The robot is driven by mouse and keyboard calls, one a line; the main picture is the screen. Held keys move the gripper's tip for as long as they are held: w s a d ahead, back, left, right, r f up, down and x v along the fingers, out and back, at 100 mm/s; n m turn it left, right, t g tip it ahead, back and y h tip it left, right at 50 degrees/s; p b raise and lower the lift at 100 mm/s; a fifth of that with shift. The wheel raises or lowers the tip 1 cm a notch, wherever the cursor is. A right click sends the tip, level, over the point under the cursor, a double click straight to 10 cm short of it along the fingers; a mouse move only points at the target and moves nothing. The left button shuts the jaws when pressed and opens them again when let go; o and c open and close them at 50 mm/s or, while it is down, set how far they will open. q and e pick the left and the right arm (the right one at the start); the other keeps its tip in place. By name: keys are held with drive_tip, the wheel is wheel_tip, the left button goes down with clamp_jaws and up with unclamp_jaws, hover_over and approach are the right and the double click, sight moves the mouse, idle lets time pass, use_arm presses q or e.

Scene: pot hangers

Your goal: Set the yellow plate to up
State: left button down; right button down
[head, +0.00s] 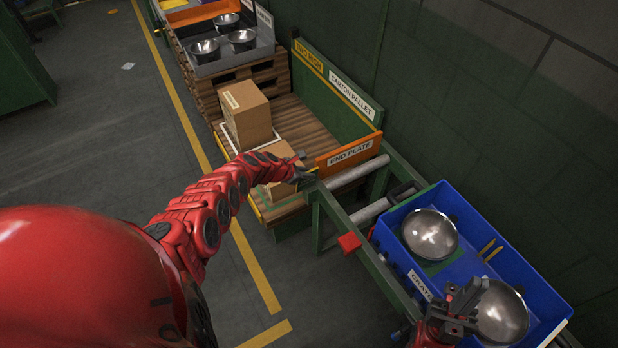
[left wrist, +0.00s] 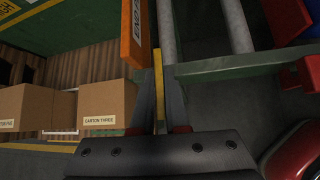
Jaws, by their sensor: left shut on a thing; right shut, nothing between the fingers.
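My left gripper (head: 308,176) is at the near end of the pallet station, beside the orange board labelled END PLATE (head: 350,152). In the left wrist view, my left gripper (left wrist: 159,120) is shut on a narrow yellow strip (left wrist: 158,75), seen edge-on between its fingers. The strip stands close beside the orange board (left wrist: 134,35), which stands upright. A small bit of yellow also shows at the fingertips in the head view. Most of the yellow piece is hidden. My right gripper (head: 462,312) is shut and empty over the blue crate.
Cartons (head: 247,113) stand on the wooden pallet (head: 292,118), left of the left gripper. The blue crate (head: 472,208) holds metal bowls (head: 430,235). A green roller frame (head: 350,228) and red block (head: 349,243) lie between. More bowls (head: 205,50) stand at the back.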

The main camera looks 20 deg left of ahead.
use_arm(q)
drive_tip(key=shift+w+a, duration=0.1)
drive_tip(key=shift+a, duration=0.1)
idle(0.4)
drive_tip(key=c, duration=0.9)
unclamp_jaws()
drive_tip(key=shift+r, duration=0.1)
drive_tip(key=shift+a+r, duration=0.15)
drive_tip(key=shift+p+v, duration=3.8)
drive_tip(key=shift+v, duration=4.7)
